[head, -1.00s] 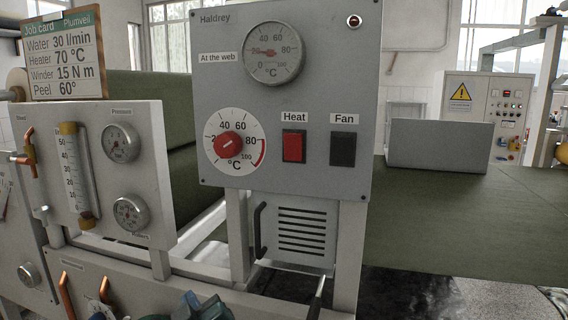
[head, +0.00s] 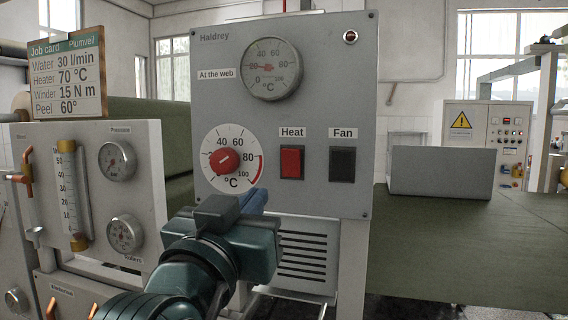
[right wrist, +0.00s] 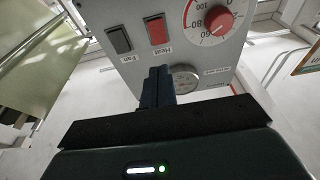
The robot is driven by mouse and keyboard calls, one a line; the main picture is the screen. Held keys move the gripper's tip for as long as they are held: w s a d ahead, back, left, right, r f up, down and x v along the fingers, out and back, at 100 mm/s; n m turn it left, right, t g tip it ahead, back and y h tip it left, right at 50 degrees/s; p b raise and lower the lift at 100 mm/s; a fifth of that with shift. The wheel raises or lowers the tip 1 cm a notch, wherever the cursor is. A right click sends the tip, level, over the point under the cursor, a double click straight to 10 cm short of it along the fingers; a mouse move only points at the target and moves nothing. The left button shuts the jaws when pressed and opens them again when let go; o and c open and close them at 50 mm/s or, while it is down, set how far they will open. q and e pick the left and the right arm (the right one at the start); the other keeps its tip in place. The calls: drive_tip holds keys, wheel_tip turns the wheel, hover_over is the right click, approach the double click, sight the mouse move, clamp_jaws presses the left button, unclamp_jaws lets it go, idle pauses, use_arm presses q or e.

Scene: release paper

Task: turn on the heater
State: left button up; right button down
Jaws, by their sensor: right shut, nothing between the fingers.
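The grey Haldrey heater panel (head: 330,90) stands upright in the middle of the head view. It carries a red Heat switch (head: 291,163), a dark Fan switch (head: 342,163), a red temperature knob (head: 224,160) and a round "At the web" gauge (head: 270,68). My right gripper (head: 257,198) is in front of the panel's lower edge, below the Heat switch and right of the knob. In the upside-down right wrist view its fingers (right wrist: 158,86) are shut and empty, pointing toward the panel; the Heat switch (right wrist: 157,30) is beyond the tips. My left gripper is not in view.
A job card (head: 66,75) at left reads Heater 70 °C. Below it is a panel with a flow tube (head: 68,190) and two pressure gauges. A small lamp (head: 350,37) at the panel's top right looks dark red.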

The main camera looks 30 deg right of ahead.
drive_tip(key=p, duration=0.4)
approach(289, 155)
drive_tip(key=x, duration=0.5)
drive_tip(key=shift+d+r, duration=0.1)
drive_tip(key=shift+d, duration=0.1)
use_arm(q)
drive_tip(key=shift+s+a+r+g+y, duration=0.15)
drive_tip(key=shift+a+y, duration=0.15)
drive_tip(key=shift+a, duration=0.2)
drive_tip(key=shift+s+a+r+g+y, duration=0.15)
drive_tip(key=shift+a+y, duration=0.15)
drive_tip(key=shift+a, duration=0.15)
use_arm(e)
drive_tip(key=shift+w+d, duration=0.5)
drive_tip(key=shift+w, duration=0.05)
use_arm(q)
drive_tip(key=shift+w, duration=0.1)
use_arm(e)
drive_tip(key=shift+w+d+r, duration=0.1)
drive_tip(key=shift+d+r, duration=0.05)
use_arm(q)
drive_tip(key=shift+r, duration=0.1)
